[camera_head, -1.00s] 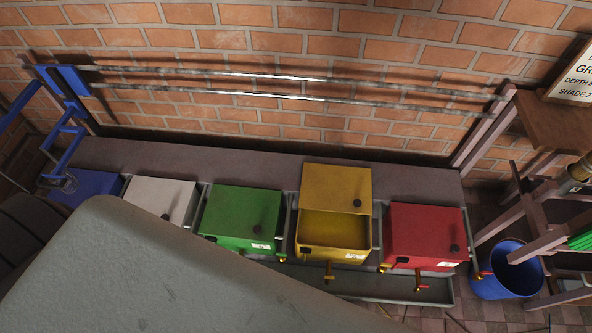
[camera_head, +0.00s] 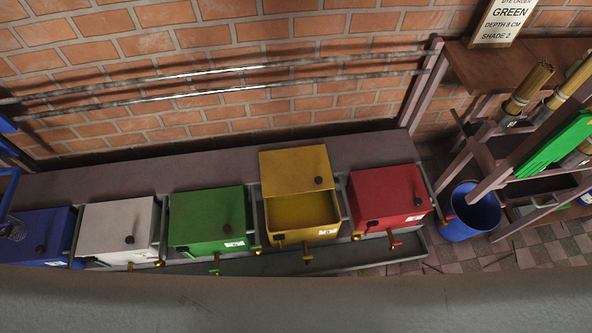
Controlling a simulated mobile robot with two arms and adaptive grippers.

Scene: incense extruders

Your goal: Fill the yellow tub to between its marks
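The yellow tub (camera_head: 311,231) stands on the bench between the green and red tubs. Its yellow lid (camera_head: 295,170) is raised at the back, so its inside (camera_head: 300,208) shows. The inside looks plain yellow; I cannot make out marks or a liquid level. A small tap (camera_head: 307,254) sticks out of its front. A sign (camera_head: 499,22) at the top right reads "GREEN, DEPTH 8 CM, SHADE 2". Neither of my grippers is in view. A wide grey surface, out of focus, covers the bottom of the view.
A green tub (camera_head: 207,216), red tub (camera_head: 388,194), white tub (camera_head: 117,225) and blue tub (camera_head: 38,234) are closed. A trough (camera_head: 400,256) runs along their front. A blue bucket (camera_head: 470,212) stands on the tiled floor. A wooden rack (camera_head: 455,165) holds rolls and green material (camera_head: 550,147).

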